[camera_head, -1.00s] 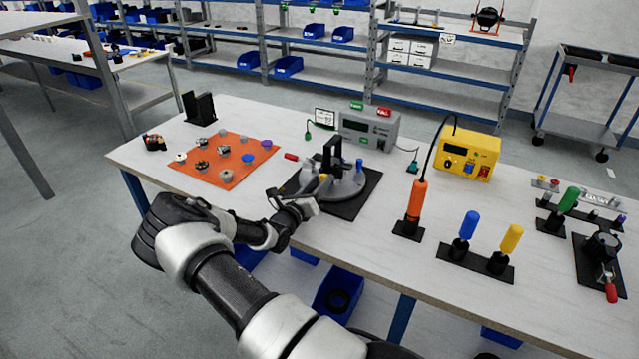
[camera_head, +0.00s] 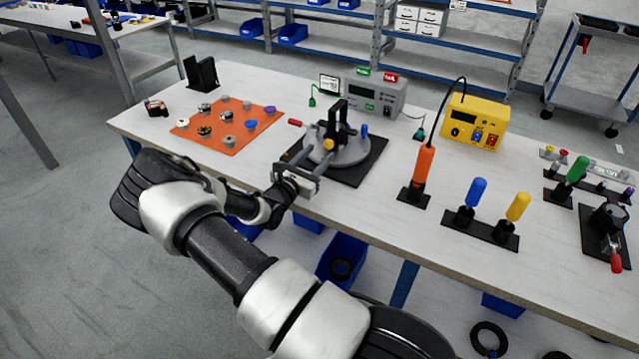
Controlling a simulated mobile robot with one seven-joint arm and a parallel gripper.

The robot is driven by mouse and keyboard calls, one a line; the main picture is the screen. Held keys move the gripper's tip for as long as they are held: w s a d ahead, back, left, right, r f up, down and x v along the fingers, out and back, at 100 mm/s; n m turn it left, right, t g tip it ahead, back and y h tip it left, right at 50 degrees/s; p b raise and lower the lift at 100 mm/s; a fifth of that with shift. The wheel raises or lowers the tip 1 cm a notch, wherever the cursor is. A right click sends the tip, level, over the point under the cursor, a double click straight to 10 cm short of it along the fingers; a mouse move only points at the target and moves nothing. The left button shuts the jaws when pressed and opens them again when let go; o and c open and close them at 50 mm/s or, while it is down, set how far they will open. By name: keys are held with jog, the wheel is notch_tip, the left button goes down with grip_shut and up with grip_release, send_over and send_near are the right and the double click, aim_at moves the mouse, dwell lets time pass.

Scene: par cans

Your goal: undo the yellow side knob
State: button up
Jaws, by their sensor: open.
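The yellow side knob (camera_head: 328,144) is a small yellow spot on the near side of the grey and black fixture (camera_head: 350,153). The fixture has a round grey disc and a black upright, and stands on a black mat (camera_head: 372,167). My gripper (camera_head: 306,165) is open at the fixture's near left, its fingers pointing toward the fixture. The fingertips are close to the knob, and I cannot tell whether they touch the disc. Nothing shows between the fingers.
An orange mat (camera_head: 237,140) with several small parts lies left. A red-handled piece (camera_head: 296,123) is by the fixture. A grey meter (camera_head: 376,97) and yellow supply (camera_head: 473,122) stand behind. The front edge of the table (camera_head: 345,203) is bare.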

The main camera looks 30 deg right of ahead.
jog(key=shift+m, duration=0.3)
jog(key=v, duration=0.8)
jog(key=p+v, duration=0.1)
jog(key=v, duration=0.4)
jog(key=shift+s+d+r, duration=0.15)
jog(key=shift+s+r, duration=0.1)
jog(key=shift+r, duration=0.05)
jog(key=s+a+r+m+g+y, duration=0.1)
jog(key=s+r+m+g+y, duration=0.5)
jog(key=s+m, duration=0.9)
jog(key=shift+r+g+y, duration=0.3)
jog(key=shift+r+g, duration=1.5)
jog(key=shift+r, duration=1.1)
